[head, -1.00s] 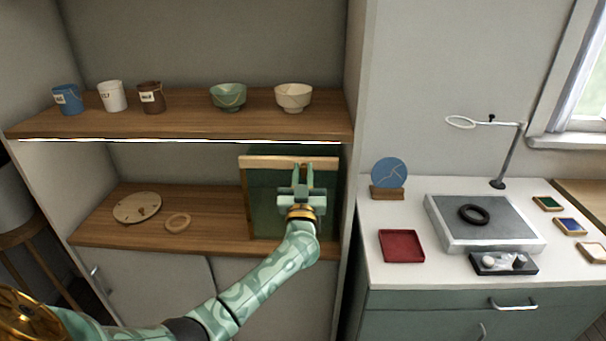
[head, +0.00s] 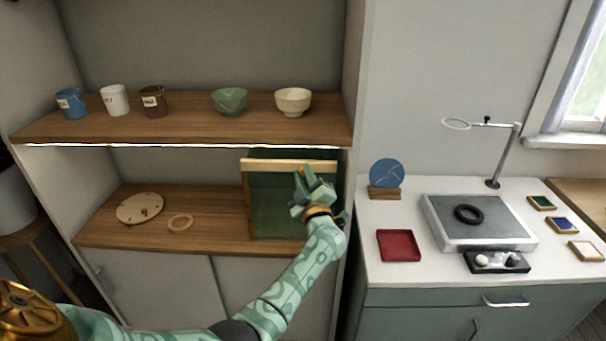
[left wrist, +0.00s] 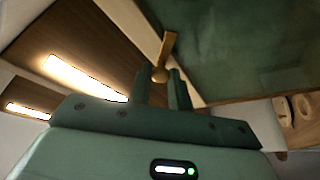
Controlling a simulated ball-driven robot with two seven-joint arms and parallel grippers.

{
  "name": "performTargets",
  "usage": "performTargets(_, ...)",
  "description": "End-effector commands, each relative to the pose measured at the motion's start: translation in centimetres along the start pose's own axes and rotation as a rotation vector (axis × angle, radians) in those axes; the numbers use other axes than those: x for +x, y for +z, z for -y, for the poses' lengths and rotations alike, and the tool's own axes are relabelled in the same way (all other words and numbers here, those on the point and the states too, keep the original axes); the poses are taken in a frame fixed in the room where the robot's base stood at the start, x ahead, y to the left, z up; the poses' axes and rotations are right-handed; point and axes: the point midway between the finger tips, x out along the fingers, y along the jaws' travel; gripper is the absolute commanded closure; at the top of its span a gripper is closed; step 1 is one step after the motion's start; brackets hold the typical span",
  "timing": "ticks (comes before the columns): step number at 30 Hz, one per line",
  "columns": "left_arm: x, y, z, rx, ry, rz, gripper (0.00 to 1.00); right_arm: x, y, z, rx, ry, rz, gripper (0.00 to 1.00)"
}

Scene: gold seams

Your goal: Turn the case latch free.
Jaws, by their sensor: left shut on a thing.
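The case (head: 275,212) stands upright on the lower shelf at the right, with a dark green pane and a pale wooden top rail. Its latch (left wrist: 168,45) shows in the left wrist view as a small brass-coloured bar with a round knob. My left gripper (head: 307,171) is at the case's upper right, its fingers tilted up and left. In the left wrist view my left gripper (left wrist: 158,77) is shut on the latch at its knob. In the head view the fingers hide most of the latch. My right gripper is not in view.
The cabinet's side wall is close on the right. A worktop with a grey slab (head: 480,222) stands beyond.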

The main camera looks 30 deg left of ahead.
Motion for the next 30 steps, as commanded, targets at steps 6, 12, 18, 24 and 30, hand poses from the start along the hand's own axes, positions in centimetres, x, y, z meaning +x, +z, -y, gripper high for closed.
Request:
performTargets(6, -0.1, 0.0, -0.2, -0.19, -0.082, 0.004, 1.0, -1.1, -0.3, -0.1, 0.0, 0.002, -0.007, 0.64)
performTargets(12, -0.1, -0.1, -0.3, -0.363, -0.154, 0.003, 1.0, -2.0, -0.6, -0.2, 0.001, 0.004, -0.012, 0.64)
performTargets(18, -0.1, -0.1, -0.3, -0.513, -0.217, 0.002, 1.0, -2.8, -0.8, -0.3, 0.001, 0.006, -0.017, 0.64)
performTargets(24, -0.1, -0.1, -0.3, -0.627, -0.264, 0.002, 1.0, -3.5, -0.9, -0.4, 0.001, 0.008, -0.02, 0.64)
performTargets(30, -0.1, 0.0, -0.2, -0.695, -0.292, 0.002, 1.0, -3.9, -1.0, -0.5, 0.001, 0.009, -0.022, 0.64)
